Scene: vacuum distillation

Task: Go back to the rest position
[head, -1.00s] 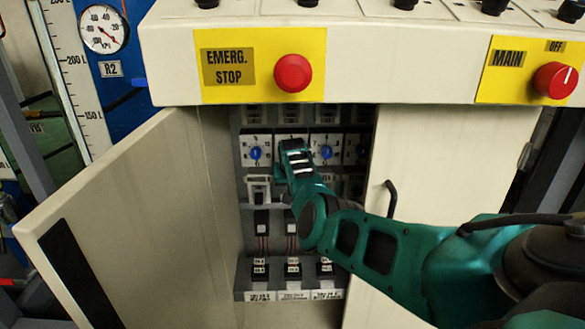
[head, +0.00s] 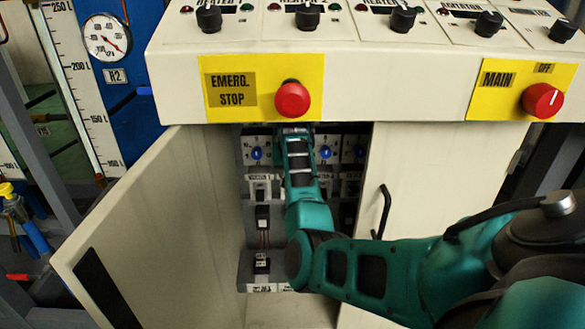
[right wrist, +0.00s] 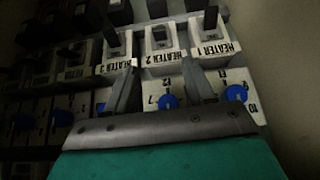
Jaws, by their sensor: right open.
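My right arm reaches from the lower right into the open control cabinet in the head view. The right gripper (head: 294,131) is in front of the upper row of blue dials, just under the console's lower edge. I cannot tell if the fingers touch the panel. My left gripper is not in view.
The cabinet's left door (head: 150,235) stands open toward me. The right door (head: 425,170) has a black handle (head: 384,212) near my forearm. The console (head: 400,60) overhangs the opening, with an emergency stop button (head: 292,99) and a main switch (head: 543,100).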

